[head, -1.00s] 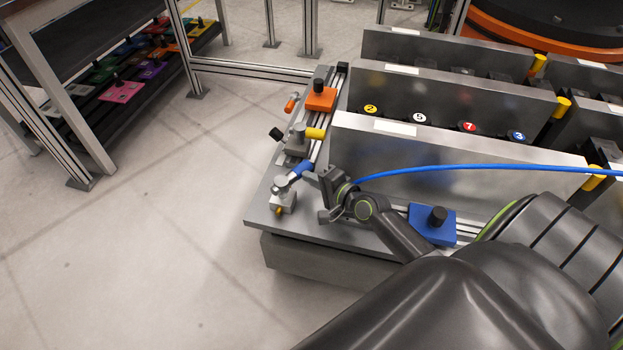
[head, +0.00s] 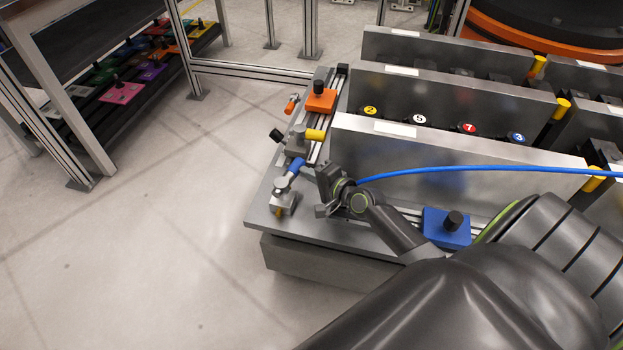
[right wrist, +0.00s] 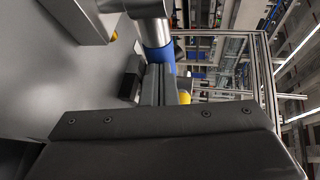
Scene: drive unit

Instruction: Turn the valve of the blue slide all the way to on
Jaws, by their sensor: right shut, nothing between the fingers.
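The blue slide (head: 447,228), a blue block with a black knob, sits on the front rail, partly behind my right arm. A valve with a blue lever (head: 297,167) stands at the plate's left front corner on a grey block (head: 284,203). The lever points up and slightly right in the head view. My right gripper (head: 315,176) is shut and empty, just right of the lever. In the right wrist view, the blue lever (right wrist: 157,53) lies just beyond the shut fingers (right wrist: 155,84); I cannot tell whether they touch. My left gripper is out of view.
An orange slide (head: 320,100) and a valve with a yellow lever (head: 315,134) stand farther back on the plate. A tall metal panel (head: 450,158) rises right of my gripper, with a blue cable (head: 480,168) across it. Open floor lies left.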

